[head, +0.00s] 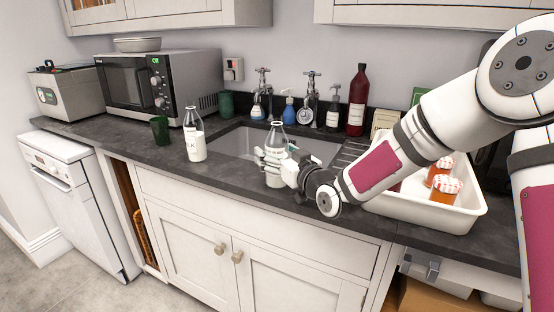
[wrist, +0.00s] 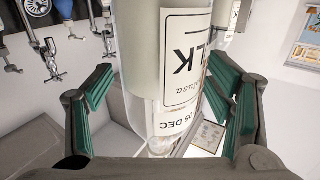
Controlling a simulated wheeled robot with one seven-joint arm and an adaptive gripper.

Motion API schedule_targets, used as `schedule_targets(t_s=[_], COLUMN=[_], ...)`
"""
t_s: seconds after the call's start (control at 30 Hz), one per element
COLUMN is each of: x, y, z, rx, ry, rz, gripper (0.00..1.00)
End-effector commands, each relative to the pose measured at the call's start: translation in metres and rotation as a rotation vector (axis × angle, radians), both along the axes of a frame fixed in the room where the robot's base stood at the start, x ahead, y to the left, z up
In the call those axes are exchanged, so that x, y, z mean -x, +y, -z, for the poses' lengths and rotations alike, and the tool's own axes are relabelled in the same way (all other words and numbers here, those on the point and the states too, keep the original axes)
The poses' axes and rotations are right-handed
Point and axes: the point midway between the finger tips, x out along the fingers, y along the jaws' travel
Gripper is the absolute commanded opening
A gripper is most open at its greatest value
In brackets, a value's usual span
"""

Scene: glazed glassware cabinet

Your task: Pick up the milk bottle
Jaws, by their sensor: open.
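A clear glass milk bottle with a pale label (head: 274,176) stands upright at the front edge of the sink. My gripper (head: 277,160) is open at this bottle from the right. In the wrist view the bottle's label (wrist: 186,80) reads "LK" and "05 DEC" upside down, and the green finger pads of my gripper (wrist: 162,92) lie on either side of the bottle. I cannot tell whether they touch it. A second similar bottle with a white label (head: 195,142) stands on the counter left of the sink.
A dark green cup (head: 160,130) stands left of the second bottle, near the microwave (head: 158,80). Taps (head: 262,88), soap bottles and a red bottle (head: 357,100) line the back of the sink (head: 232,143). A white tray (head: 462,213) with jars is at right.

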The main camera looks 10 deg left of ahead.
Motion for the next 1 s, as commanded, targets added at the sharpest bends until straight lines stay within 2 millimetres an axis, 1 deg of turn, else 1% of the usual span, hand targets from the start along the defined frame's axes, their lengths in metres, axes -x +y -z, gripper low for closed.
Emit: schedule_targets(t_s=[0.17,0.2,0.37,0.4,0.47,0.5,0.53,0.83,1.0], x=[0.000,0.000,0.000,0.000,0.000,0.000,0.000,0.000,0.000], y=[0.000,0.000,0.000,0.000,0.000,0.000,0.000,0.000,0.000], z=[0.000,0.000,0.000,0.000,0.000,0.000,0.000,-0.005,-0.019], rx=[0.000,0.000,0.000,0.000,0.000,0.000,0.000,-0.001,-0.003], ry=[0.000,0.000,0.000,0.000,0.000,0.000,0.000,-0.005,-0.007], rz=[0.000,0.000,0.000,0.000,0.000,0.000,0.000,0.000,0.000], gripper=[0.74,0.69,0.33,0.24,0.11,0.01,0.00,0.00,0.00])
